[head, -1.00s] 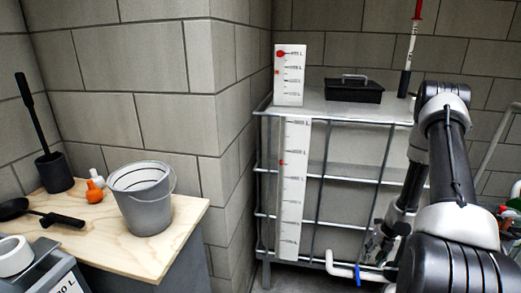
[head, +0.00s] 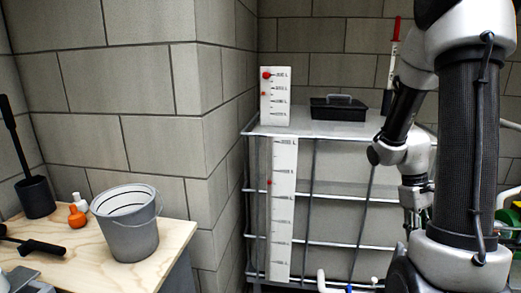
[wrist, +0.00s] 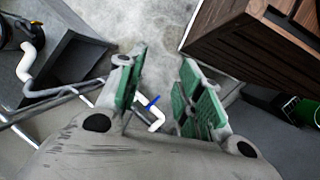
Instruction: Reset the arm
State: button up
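My arm rises at the right of the head view, folded with its forearm pointing down to the left. My gripper shows in the wrist view (wrist: 160,95) with its two green-padded fingers apart and nothing between them. It points down at the grey floor (wrist: 150,35). In the head view the gripper's fingers are not clearly seen.
A caged tank (head: 335,130) with a white level scale (head: 281,210) stands close behind my arm, a black tray (head: 338,110) on top. A wooden table (head: 80,262) at left bears a grey bucket (head: 128,238). A wooden crate (wrist: 235,35) is near the gripper.

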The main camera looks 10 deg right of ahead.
jog(key=s+a+r+t+y, duration=0.1)
jog(key=a+r+t, duration=0.3)
jog(key=a+r, duration=0.4)
jog(key=s+a+r+m+t+y, duration=0.1)
jog(key=s+a+r+t, duration=0.3)
jog(key=a+r, duration=0.5)
jog(key=shift+w+v, duration=0.25)
jog(key=shift+v, duration=0.85)
